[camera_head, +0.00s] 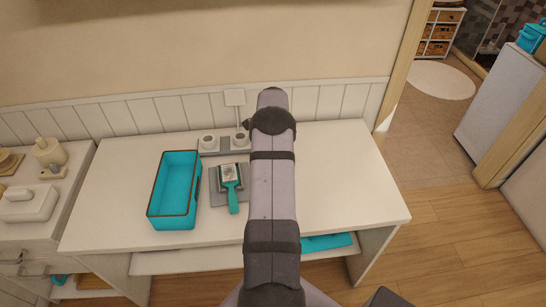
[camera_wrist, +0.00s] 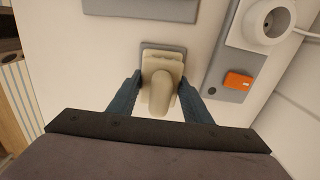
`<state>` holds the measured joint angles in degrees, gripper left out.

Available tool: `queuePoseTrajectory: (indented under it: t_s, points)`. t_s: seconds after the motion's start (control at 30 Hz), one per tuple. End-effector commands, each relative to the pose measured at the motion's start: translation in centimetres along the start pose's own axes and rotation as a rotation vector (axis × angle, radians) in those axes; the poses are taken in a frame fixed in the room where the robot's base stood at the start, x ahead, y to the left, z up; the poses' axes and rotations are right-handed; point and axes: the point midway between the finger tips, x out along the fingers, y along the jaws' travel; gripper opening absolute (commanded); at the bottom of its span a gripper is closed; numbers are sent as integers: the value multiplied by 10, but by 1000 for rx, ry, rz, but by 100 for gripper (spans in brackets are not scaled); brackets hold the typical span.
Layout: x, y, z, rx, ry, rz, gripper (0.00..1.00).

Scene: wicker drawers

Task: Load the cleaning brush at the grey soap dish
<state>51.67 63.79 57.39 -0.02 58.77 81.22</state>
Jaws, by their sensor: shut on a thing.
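The beige cleaning brush (camera_wrist: 161,78), a blocky thing with a rounded handle, is between the fingers of my gripper (camera_wrist: 163,98) in the wrist view. The blue-grey fingers are shut on its two sides. A small grey square piece (camera_wrist: 146,47), which looks like the grey soap dish, shows behind and under the brush. I cannot tell whether they touch. In the head view my arm hides the gripper, the beige brush and this grey piece.
A teal box (camera_head: 174,190) stands left on the white table (camera_head: 345,180). A teal-handled brush (camera_head: 231,184) lies on a grey mat beside it. A grey tray (camera_wrist: 222,86) with white cups (camera_wrist: 267,20) is near the wall. The table's right part is clear.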

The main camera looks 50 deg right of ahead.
Motion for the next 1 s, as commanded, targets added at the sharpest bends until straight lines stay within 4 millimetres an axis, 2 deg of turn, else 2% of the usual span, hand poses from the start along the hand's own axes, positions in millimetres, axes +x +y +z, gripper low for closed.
queuePoseTrajectory:
  t_s: [1.0]
  points:
    - [-68,0,0,0,0,0,27]
